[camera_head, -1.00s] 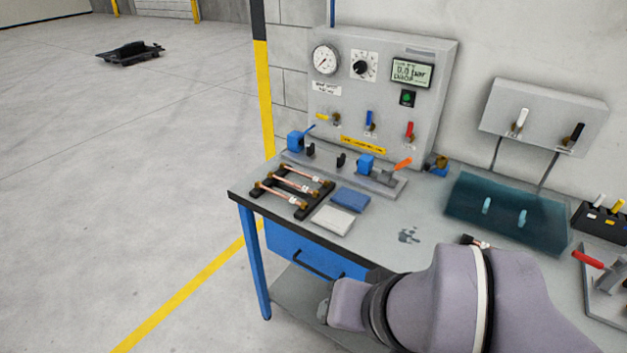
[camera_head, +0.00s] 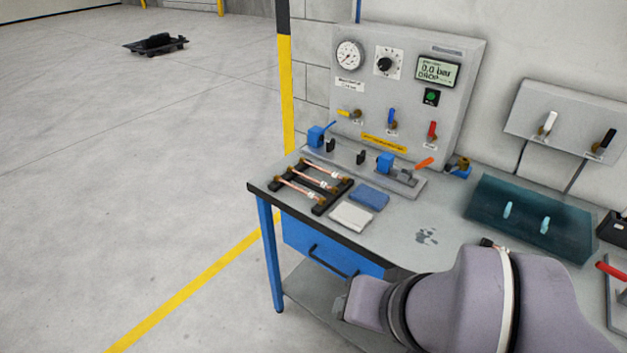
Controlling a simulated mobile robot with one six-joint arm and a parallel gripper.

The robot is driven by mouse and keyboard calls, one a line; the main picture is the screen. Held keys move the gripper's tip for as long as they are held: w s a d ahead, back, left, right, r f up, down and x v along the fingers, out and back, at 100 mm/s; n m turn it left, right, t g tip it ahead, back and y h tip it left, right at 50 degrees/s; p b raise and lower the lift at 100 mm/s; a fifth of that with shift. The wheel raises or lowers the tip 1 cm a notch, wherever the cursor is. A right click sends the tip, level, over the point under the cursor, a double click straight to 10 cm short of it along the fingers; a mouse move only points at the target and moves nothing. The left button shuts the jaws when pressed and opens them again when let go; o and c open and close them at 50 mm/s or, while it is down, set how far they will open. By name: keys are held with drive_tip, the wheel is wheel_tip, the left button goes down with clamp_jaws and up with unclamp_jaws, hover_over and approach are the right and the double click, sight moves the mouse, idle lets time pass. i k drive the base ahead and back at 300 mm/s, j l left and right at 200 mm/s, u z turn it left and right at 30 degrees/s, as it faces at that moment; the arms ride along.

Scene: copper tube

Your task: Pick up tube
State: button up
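Several copper tubes (camera_head: 300,189) with brass-coloured ends lie side by side across a black rack (camera_head: 318,209) at the left end of the grey-topped workbench (camera_head: 390,241). Small white tags show on the tubes. My arm fills the lower right of the view, over the bench's front side and well to the right of the rack. My gripper's fingers are not visible, so its state does not show.
A blue cloth (camera_head: 370,197) and a white cloth (camera_head: 351,216) lie right of the rack. Behind stand a clamp fixture (camera_head: 404,179) and a gauge panel (camera_head: 405,85). A teal tray (camera_head: 527,222) lies farther right.

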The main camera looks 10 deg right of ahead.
sight(334, 190)
drive_tip(key=i+j+z, duration=0.65)
drive_tip(key=j, duration=0.2)
drive_tip(key=i+j+z, duration=0.2)
drive_tip(key=j, duration=0.2)
drive_tip(key=i+j+z, duration=0.2)
drive_tip(key=j, duration=0.15)
drive_tip(key=i+j+z, duration=0.1)
drive_tip(key=j+z, duration=0.15)
drive_tip(key=j, duration=0.15)
drive_tip(key=i+j+z, duration=0.2)
drive_tip(key=j, duration=0.25)
drive_tip(key=k, duration=0.1)
